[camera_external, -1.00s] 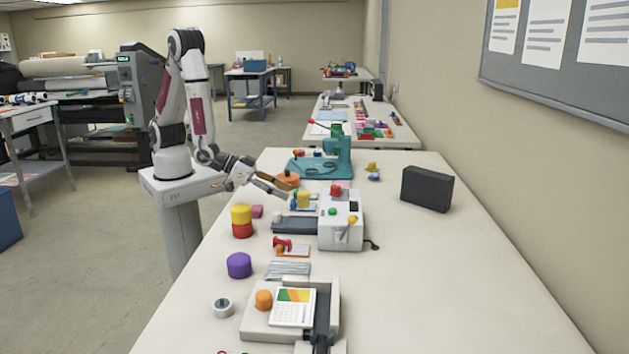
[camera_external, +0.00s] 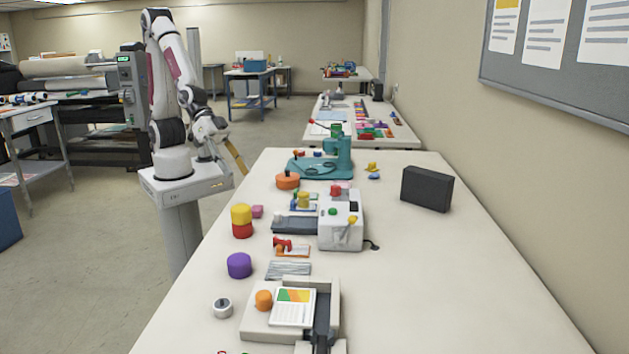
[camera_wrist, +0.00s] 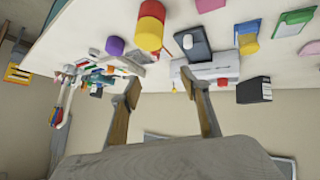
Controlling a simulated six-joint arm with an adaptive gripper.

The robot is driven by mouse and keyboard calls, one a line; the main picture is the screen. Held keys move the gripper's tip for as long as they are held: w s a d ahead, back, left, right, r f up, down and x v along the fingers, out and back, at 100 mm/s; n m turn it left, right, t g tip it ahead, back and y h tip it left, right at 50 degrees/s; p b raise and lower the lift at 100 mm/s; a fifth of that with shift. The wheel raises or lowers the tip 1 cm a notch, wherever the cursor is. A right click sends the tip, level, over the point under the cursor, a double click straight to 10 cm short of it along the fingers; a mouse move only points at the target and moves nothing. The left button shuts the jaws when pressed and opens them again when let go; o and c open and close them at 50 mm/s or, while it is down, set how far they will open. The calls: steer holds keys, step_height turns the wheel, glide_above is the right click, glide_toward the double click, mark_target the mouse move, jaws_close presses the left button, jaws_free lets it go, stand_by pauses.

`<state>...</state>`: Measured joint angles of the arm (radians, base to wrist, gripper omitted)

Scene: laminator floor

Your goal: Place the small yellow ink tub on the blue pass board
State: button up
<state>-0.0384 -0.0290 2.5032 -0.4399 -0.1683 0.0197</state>
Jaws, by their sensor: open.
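The small yellow ink tub (camera_external: 303,199) stands upright, apparently on the blue pass board (camera_external: 296,208), just behind the white machine's dark tray. In the wrist view the yellow tub (camera_wrist: 248,44) shows against the blue board (camera_wrist: 247,28), near that board's edge. My gripper (camera_external: 238,160) is raised off the table's left edge, left of the tub and well apart from it. In the wrist view my gripper (camera_wrist: 159,82) has its two fingers spread with nothing between them. The tub's contact with the board is too small to see exactly.
A white machine (camera_external: 340,228) stands right of the board. A yellow tub stacked on a red tub (camera_external: 241,230), a purple tub (camera_external: 239,265) and an orange tub (camera_external: 287,181) stand around the left edge. A dark box (camera_external: 427,188) sits right; the table's right side is largely clear.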

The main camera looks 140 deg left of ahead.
steer(key=s+d+r+m+g+h, duration=0.2)
steer(key=s+d+r+m, duration=0.3)
steer(key=s, duration=0.5)
steer(key=s+a+r+g, duration=0.1)
steer(key=s+r, duration=0.2)
steer(key=s, duration=1)
steer(key=shift+s+a+r+m+g+y, duration=0.2)
steer(key=shift+s+m+g+y, duration=0.1)
steer(key=shift+g, duration=0.1)
